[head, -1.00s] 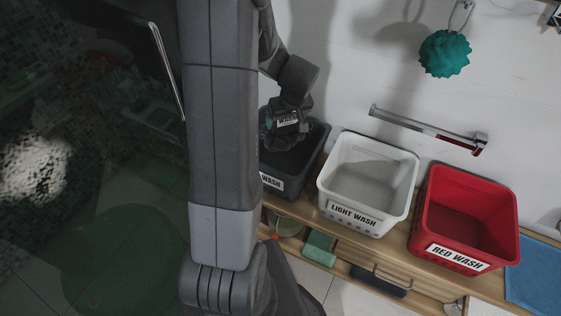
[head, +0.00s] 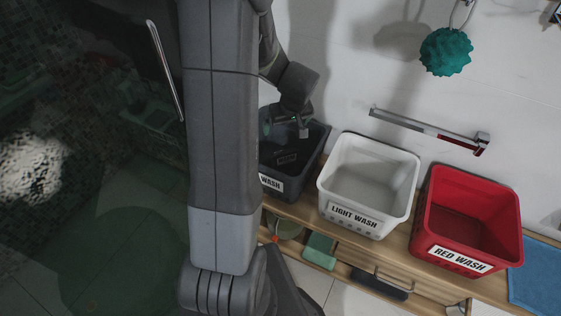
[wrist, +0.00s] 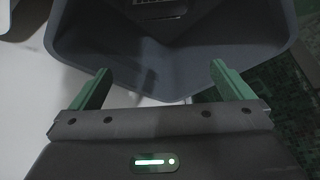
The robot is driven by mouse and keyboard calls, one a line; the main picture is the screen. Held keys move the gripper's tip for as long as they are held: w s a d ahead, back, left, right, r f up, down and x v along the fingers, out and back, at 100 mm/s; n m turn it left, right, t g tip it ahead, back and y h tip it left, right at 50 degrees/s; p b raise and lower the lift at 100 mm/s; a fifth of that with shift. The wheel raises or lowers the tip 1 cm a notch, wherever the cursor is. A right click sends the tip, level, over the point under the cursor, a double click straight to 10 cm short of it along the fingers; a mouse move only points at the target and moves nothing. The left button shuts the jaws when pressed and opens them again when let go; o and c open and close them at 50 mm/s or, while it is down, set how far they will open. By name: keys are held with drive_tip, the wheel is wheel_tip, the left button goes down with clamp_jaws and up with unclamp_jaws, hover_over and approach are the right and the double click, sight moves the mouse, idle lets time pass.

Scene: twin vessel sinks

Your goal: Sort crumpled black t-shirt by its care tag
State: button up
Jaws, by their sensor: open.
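The black t-shirt (head: 281,151) is a dark shape inside the dark grey bin (head: 312,160) in the head view; its outline blends with the bin. A tag (head: 287,158) shows faintly on it. The bin's front label is partly hidden by my arm, and only "WASH" reads. My gripper (head: 285,129) is over the bin, its fingers apart and nothing between them. In the wrist view my gripper (wrist: 160,70) has its green fingers spread at the bin's near edge (wrist: 170,97). The tag (wrist: 158,9) shows at the top there, too cut off to read.
A white bin (head: 367,175) marked LIGHT WASH and a red bin (head: 467,220) marked RED WASH stand to the right on the wooden counter, both empty. A towel bar (head: 425,130) is on the wall above. A blue towel (head: 537,275) lies at far right.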

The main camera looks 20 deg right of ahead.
drive_tip(key=v, duration=1.3)
drive_tip(key=shift+f, duration=0.15)
drive_tip(key=w+p+x, duration=0.1)
drive_tip(key=x, duration=1)
